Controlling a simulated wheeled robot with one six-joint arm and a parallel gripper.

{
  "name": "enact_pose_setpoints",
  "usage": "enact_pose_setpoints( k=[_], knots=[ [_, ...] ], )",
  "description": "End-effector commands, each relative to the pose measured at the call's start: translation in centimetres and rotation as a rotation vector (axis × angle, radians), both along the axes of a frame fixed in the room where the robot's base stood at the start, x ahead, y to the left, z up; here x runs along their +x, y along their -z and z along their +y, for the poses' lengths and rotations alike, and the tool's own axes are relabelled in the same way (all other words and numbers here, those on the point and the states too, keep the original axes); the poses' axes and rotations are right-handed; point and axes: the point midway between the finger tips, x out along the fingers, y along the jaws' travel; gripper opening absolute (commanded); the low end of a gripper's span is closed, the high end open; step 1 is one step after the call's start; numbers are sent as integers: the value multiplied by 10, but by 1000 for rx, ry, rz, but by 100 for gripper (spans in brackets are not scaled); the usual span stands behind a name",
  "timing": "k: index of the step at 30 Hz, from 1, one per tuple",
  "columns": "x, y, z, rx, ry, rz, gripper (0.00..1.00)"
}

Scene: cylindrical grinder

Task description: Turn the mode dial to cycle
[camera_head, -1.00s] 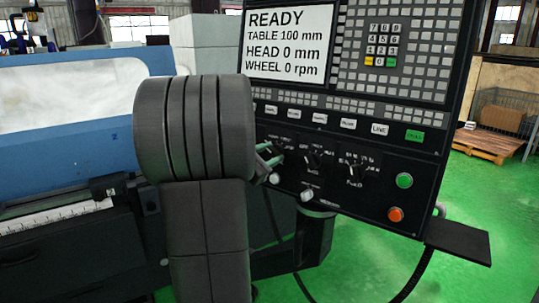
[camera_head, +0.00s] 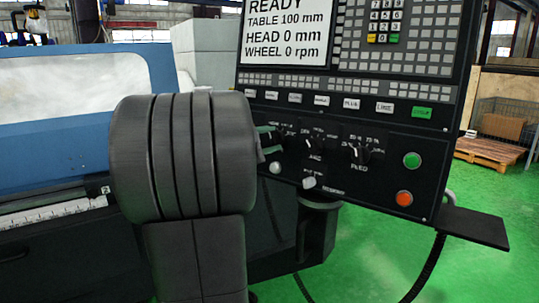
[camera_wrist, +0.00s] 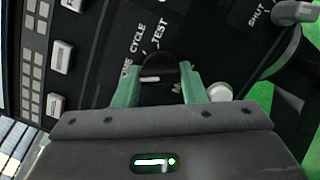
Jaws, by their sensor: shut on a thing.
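The mode dial (camera_wrist: 158,74) is a dark round knob on the black control panel (camera_head: 380,185). It sits between the two green fingers of my gripper (camera_wrist: 160,88) in the wrist view, and the gripper is shut on it. The printed words "CYCLE" and "TEST" show above the dial, with other labels at the left and right partly hidden. A light mark shows on the knob, but I cannot tell which label it points to. In the head view my arm hides most of the gripper; a green finger (camera_head: 266,152) shows at the panel's left dials.
Two more dials (camera_head: 314,138) and (camera_head: 358,150) are right of the mode dial. A green button (camera_head: 412,160) and an orange button (camera_head: 404,198) are at the right. The screen (camera_head: 285,32) reads READY. A black shelf (camera_head: 474,226) juts out below.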

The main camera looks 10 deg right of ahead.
Motion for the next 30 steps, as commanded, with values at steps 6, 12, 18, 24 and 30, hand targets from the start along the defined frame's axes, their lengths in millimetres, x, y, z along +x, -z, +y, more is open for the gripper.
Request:
enact_pose_setpoints(
  k=[6, 12, 18, 24, 30],
  knots=[
    [0, 5, 1, 137, 36, -153, 15],
    [1, 4, 1, 262, 69, -289, 15],
    [1, 3, 0, 378, 101, -416, 15],
    [1, 1, 0, 472, 127, -517, 15],
    [0, 0, 0, 533, 144, -586, 15]
  ],
)
